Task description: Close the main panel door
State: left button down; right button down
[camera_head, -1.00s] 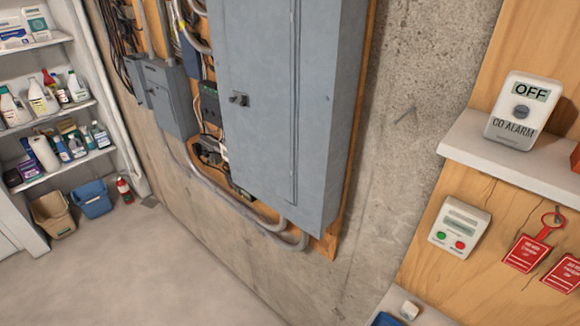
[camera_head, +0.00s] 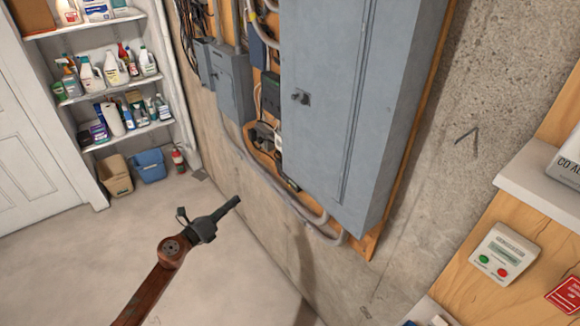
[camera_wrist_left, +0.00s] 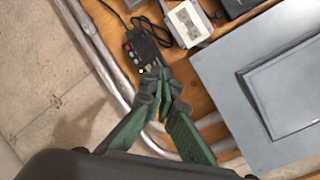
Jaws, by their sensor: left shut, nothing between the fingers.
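The main panel (camera_head: 385,150) is a large grey metal box on a wooden board. Its flat grey door (camera_head: 322,130) faces out, with a small dark latch (camera_head: 300,97) near the left edge and a long seam at its right. I cannot tell whether the door is ajar or flush. My left gripper (camera_head: 236,201) is shut and empty, in front of the wall, below and left of the door, apparently not touching it. In the left wrist view its green fingers meet (camera_wrist_left: 162,88), with a grey panel surface (camera_wrist_left: 225,75) to the right. My right gripper is out of view.
A smaller grey box (camera_head: 229,95) and conduit (camera_head: 262,172) lie left of and below the panel. A button device (camera_wrist_left: 146,47) and outlet (camera_wrist_left: 188,22) sit beyond the fingers. A white ledge (camera_head: 535,200) stands at right. The floor (camera_head: 90,260) is clear.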

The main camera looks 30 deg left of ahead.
pick_arm(q)
jog(key=s+d+r+m+h, duration=0.3)
jog(key=d+r+m+h, duration=0.1)
jog(key=d+r+m, duration=0.9)
jog(key=n+p, duration=0.2)
jog(key=p, duration=0.4)
send_near(298, 166)
jog(key=x, duration=0.6)
jog(key=shift+r, duration=0.25)
jog(key=shift+w+d+f, duration=0.1)
jog(key=shift+w+d, duration=0.05)
jog(key=shift+w, duration=0.25)
